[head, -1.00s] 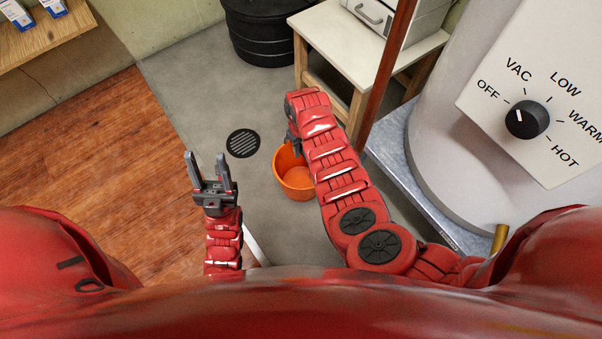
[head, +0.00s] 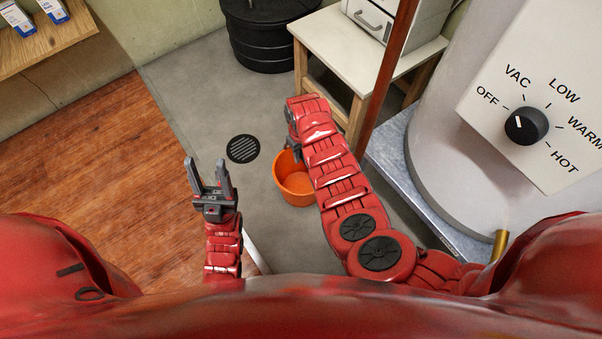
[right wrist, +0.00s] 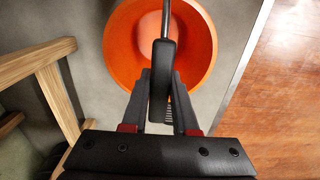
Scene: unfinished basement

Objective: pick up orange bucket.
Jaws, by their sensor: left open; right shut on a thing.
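The orange bucket (head: 297,188) stands on the grey floor in the middle of the head view, partly hidden by my right arm. In the right wrist view its open round mouth (right wrist: 195,45) lies below and beyond the fingers, and it looks empty. My right gripper (head: 294,150) is over the bucket's far left rim in the head view. In the right wrist view the right gripper (right wrist: 160,85) is shut on the bucket's handle, a black grip (right wrist: 161,75) on a grey bar. My left gripper (head: 209,172) is open and empty, left of the bucket.
A white tank (head: 440,150) on a grey base and a brown pole (head: 384,75) are at right. A floor drain (head: 243,149) lies left of the bucket. The left floor is clear.

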